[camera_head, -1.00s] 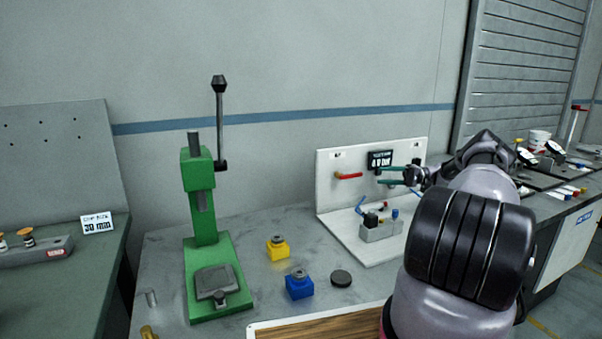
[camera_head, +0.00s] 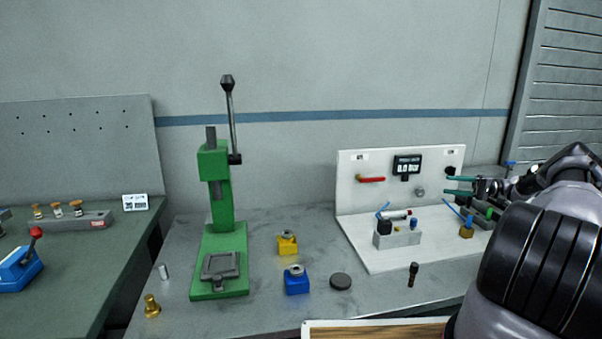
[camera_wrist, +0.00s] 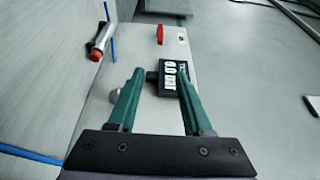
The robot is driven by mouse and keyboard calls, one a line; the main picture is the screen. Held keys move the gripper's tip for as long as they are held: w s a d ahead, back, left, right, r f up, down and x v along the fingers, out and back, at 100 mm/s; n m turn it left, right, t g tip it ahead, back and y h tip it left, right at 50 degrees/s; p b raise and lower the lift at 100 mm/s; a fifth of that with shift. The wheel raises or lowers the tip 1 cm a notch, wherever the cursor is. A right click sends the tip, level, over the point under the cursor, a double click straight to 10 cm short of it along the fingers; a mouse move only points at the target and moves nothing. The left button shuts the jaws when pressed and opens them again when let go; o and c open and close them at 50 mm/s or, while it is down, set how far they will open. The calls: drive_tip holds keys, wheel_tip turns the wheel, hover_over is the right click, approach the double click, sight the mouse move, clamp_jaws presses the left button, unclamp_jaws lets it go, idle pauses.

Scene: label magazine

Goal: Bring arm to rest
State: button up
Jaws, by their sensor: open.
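My gripper (camera_head: 459,186) is at the right of the head view, in front of the right edge of the white panel (camera_head: 353,199). Its two green fingers are apart with nothing between them. In the wrist view, my gripper (camera_wrist: 158,103) points towards the panel, with the black pressure display (camera_wrist: 174,78) behind the fingers. The display (camera_head: 407,165) reads 0.0 bar in the head view. My arm covers the lower right of the head view.
A green press (camera_head: 222,220) stands at the left of the bench. A yellow block (camera_head: 287,246), a blue block (camera_head: 297,284) and a dark disc (camera_head: 341,281) lie in the middle. A grey block with blue tubing (camera_head: 398,238) sits at the panel's foot.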

drive_tip(key=a+r+n+g+h, duration=0.2)
drive_tip(key=a+r+g+h, duration=0.3)
drive_tip(key=a+r, duration=0.95)
drive_tip(key=s+a+r+h, duration=0.5)
drive_tip(key=s+a+r, duration=0.3)
drive_tip(key=a, duration=0.1)
drive_tip(key=s+a+r+m+t+h, duration=0.1)
drive_tip(key=s+a+r+t+h, duration=0.2)
drive_tip(key=s, duration=0.5)
drive_tip(key=s+a+r+m+t+h, duration=0.1)
drive_tip(key=s+a+r+h, duration=0.15)
drive_tip(key=s+r, duration=0.45)
drive_tip(key=s+f+m+t, duration=0.1)
drive_tip(key=s+t, duration=0.3)
drive_tip(key=s, duration=1.2)
drive_tip(key=shift+s+a+f+m+t, duration=0.15)
drive_tip(key=shift+a+f+m+t, duration=0.05)
drive_tip(key=shift+m+t, duration=0.2)
